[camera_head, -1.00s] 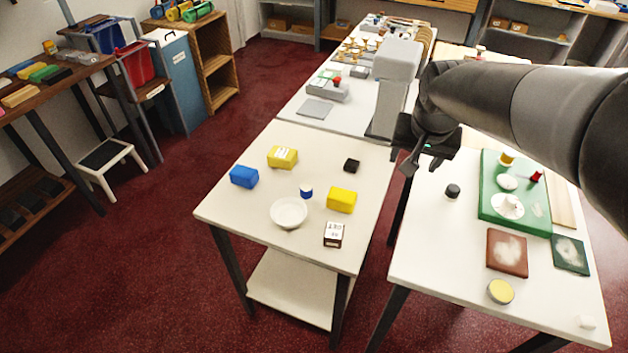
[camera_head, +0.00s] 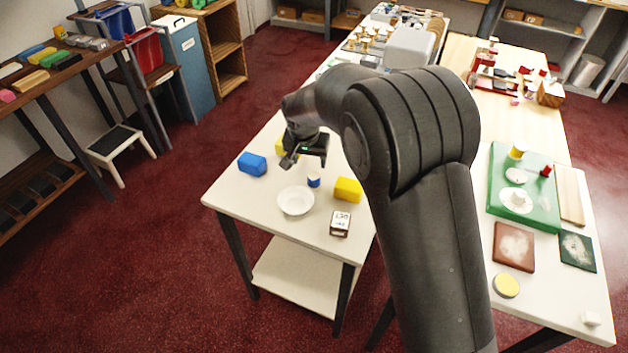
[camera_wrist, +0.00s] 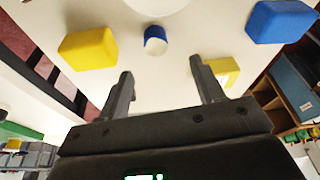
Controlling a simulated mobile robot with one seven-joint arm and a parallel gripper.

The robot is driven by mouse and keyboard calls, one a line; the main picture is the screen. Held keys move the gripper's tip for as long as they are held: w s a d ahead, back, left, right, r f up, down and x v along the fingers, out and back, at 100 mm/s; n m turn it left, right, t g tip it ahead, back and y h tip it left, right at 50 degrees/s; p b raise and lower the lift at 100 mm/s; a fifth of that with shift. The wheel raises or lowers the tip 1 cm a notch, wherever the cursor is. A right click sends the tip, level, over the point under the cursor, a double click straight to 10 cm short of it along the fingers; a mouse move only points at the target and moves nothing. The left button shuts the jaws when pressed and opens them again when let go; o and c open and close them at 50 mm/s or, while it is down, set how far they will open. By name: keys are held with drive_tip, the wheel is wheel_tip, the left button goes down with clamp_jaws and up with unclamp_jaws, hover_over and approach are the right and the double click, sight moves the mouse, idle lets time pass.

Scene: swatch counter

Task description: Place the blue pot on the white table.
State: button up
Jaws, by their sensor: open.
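The blue pot (camera_head: 314,180) is a small blue cylinder with a white part. It stands on the pale left table (camera_head: 262,205), between a white bowl and a yellow block. It also shows in the wrist view (camera_wrist: 155,42), beyond my fingertips and between their lines. My gripper (camera_head: 305,160) is open and empty above the back of this table, behind the pot in the head view. Its two fingers show apart in the wrist view (camera_wrist: 162,82). A second white table (camera_head: 548,302) stands at the right, partly hidden by my arm.
Around the pot are the white bowl (camera_head: 296,201), a yellow block (camera_head: 348,190), a blue block (camera_head: 252,164) and a small labelled box (camera_head: 340,223). Another yellow block (camera_wrist: 222,70) is near my gripper.

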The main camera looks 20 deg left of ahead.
sight(314, 178)
drive_tip(key=x, duration=0.9)
drive_tip(key=shift+d+f, duration=0.35)
drive_tip(key=shift+d, duration=0.05)
drive_tip(key=shift+c, duration=0.3)
drive_tip(key=c, duration=1.1)
drive_tip(key=shift+r, duration=0.15)
